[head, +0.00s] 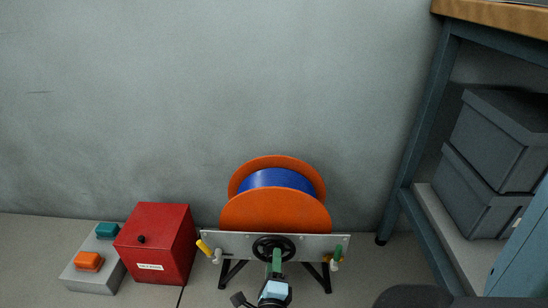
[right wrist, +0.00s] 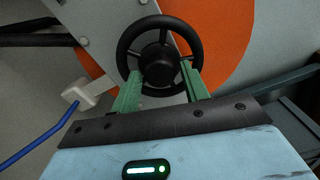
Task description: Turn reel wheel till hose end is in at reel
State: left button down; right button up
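The hose reel has two orange flanges (head: 275,211) with a blue hose (head: 277,178) wound between them. A grey metal plate (head: 230,243) stands in front of it and carries a black spoked wheel (head: 261,245). My right gripper (head: 277,256) is at this wheel. In the right wrist view its green fingers (right wrist: 160,75) are apart, one on each side of the wheel's lower part below the hub; I cannot tell whether they touch it. A blue strand (right wrist: 38,146) runs from a pale block (right wrist: 77,93) at the left there. The hose end is not clearly seen. My left gripper is out of view.
A yellow handle (head: 204,247) and a green handle (head: 338,251) sit at the plate's ends. A red box (head: 157,240) and a grey button box (head: 95,275) stand left. A blue-grey bench (head: 421,125) with grey boxes (head: 497,140) under it is at right. A wall is behind.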

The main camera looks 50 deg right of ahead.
jog(key=c, duration=0.7)
